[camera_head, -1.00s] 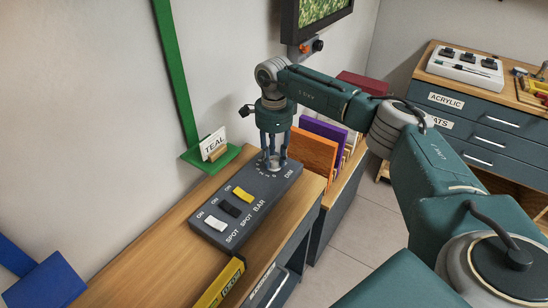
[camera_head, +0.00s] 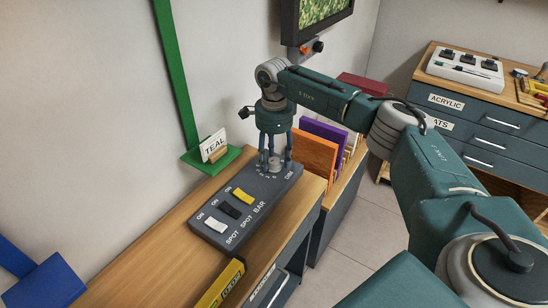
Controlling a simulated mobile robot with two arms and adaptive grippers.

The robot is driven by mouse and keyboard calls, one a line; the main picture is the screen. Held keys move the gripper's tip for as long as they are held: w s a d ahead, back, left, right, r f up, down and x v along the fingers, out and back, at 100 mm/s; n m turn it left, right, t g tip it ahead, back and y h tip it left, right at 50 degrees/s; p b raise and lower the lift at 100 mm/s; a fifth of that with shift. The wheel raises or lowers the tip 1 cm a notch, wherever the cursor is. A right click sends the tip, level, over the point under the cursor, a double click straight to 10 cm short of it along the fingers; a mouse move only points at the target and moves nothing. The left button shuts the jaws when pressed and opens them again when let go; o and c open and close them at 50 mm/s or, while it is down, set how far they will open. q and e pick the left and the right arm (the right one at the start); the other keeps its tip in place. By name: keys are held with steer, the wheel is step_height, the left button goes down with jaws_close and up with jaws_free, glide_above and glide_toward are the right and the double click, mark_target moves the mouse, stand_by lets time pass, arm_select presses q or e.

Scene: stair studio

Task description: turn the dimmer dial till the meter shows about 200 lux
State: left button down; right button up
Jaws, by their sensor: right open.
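I see no lux meter reading. My left gripper is not in view.
Orange and purple boards (camera_head: 314,158) stand in a rack just right of my gripper. A yellow box (camera_head: 220,284) is at the bench's front. A screen (camera_head: 316,22) hangs on the wall above.

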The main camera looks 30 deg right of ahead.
mark_target(274, 160)
step_height(274, 160, up, 12)
stand_by(0.5)
stand_by(0.4)
